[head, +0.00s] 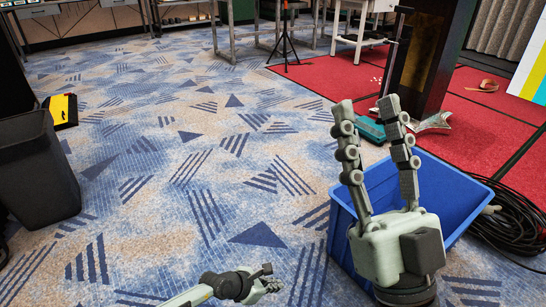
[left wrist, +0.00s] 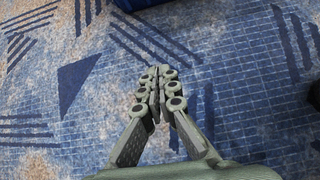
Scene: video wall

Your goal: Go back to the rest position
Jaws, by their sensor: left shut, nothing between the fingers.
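My left gripper (head: 270,279) is low at the bottom of the head view, over the patterned carpet. In the left wrist view its fingers (left wrist: 158,75) are closed together with nothing between them. My right gripper (head: 367,104) stands upright in the head view, its two fingers pointing up and apart, with nothing visible between them. It is in front of a blue crate (head: 455,187) and hides part of it. No task object is named.
A black bin (head: 38,170) stands at left, with a yellow and black item (head: 61,110) behind it. Black cables (head: 515,228) lie at right. A teal case (head: 371,131) lies behind the crate. The carpet (head: 190,150) is clear in the middle.

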